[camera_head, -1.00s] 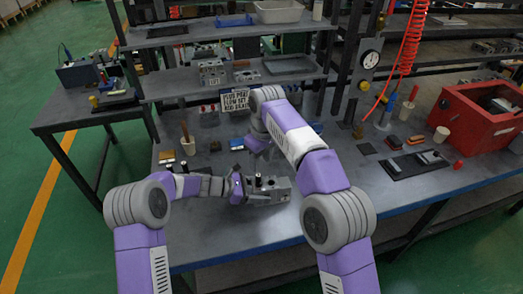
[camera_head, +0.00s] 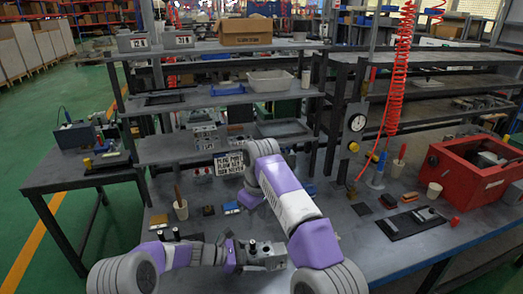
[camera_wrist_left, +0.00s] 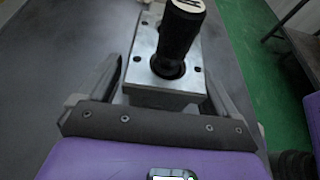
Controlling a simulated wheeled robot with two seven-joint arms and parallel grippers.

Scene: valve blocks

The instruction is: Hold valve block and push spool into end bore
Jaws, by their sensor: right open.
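The grey metal valve block (camera_head: 268,254) lies near the front of the bench, with dark round parts on its top. My left gripper (camera_head: 240,254) is at its left end. A black cylinder with a pale top (camera_wrist_left: 180,35) stands up from the block there. My right gripper (camera_head: 250,198) is open, above the bench behind the block; its fingertips are small and partly unclear. I cannot make out the spool or the end bore.
A sign (camera_head: 228,163) and shelves stand behind. A red bin (camera_head: 478,172) and a black tray (camera_head: 411,223) are at right. Bench right of the block is mostly clear.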

